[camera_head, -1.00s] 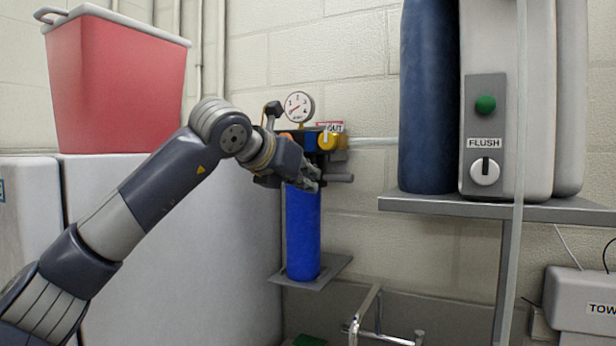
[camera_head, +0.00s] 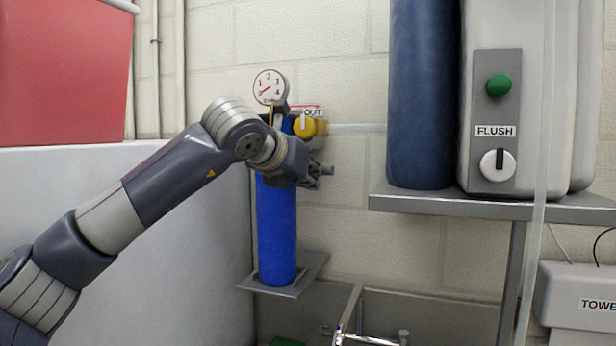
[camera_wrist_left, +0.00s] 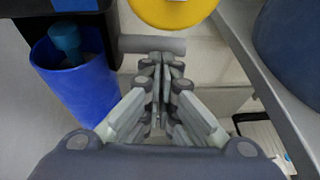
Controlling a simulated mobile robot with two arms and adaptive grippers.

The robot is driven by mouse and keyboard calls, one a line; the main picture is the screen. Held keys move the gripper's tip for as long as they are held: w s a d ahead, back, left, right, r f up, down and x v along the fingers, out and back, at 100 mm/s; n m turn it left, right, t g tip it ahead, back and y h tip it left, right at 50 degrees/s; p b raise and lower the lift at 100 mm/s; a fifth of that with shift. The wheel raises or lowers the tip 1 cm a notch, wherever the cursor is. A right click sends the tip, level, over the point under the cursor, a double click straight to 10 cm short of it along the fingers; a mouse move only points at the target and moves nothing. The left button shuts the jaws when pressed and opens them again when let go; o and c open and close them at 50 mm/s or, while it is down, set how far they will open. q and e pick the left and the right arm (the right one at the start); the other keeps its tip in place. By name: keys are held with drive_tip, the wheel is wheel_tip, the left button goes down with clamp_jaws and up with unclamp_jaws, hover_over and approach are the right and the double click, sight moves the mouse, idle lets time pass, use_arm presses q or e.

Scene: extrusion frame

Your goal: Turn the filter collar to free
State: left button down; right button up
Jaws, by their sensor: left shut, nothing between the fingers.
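The blue filter housing (camera_head: 277,232) stands upright on a small grey shelf, below the filter head and pressure gauge (camera_head: 270,87). My left gripper (camera_head: 316,177) is in front of the upper housing and hides much of the collar area. A short grey bar (camera_head: 327,170) sticks out just past the fingers; it also shows in the wrist view (camera_wrist_left: 152,44). There my left gripper (camera_wrist_left: 161,62) is shut and empty, its tips close to the bar; contact is unclear. The blue housing (camera_wrist_left: 78,85) is left of the fingers, its rim open around a teal stem (camera_wrist_left: 66,42). My right gripper is not in view.
A yellow knob (camera_head: 304,127) and pipe sit above the gripper. To the right is a metal shelf (camera_head: 490,202) with a dark blue cylinder (camera_head: 421,95) and a FLUSH panel (camera_head: 495,120). A faucet (camera_head: 372,338) stands below. A red bin (camera_head: 65,75) is at left.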

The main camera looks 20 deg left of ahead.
sight(323, 173)
use_arm(q)
drive_tip(key=shift+n+y, duration=0.7)
drive_tip(key=shift+y, duration=0.2)
drive_tip(key=w+b, duration=0.1)
drive_tip(key=w+d+b, duration=0.1)
drive_tip(key=w, duration=0.1)
drive_tip(key=w+b, duration=0.1)
drive_tip(key=shift+w+d+f, duration=0.15)
drive_tip(key=shift+w+d, duration=0.05)
drive_tip(key=shift+d, duration=0.15)
drive_tip(key=shift+w+d, duration=0.1)
drive_tip(key=shift+w, duration=0.45)
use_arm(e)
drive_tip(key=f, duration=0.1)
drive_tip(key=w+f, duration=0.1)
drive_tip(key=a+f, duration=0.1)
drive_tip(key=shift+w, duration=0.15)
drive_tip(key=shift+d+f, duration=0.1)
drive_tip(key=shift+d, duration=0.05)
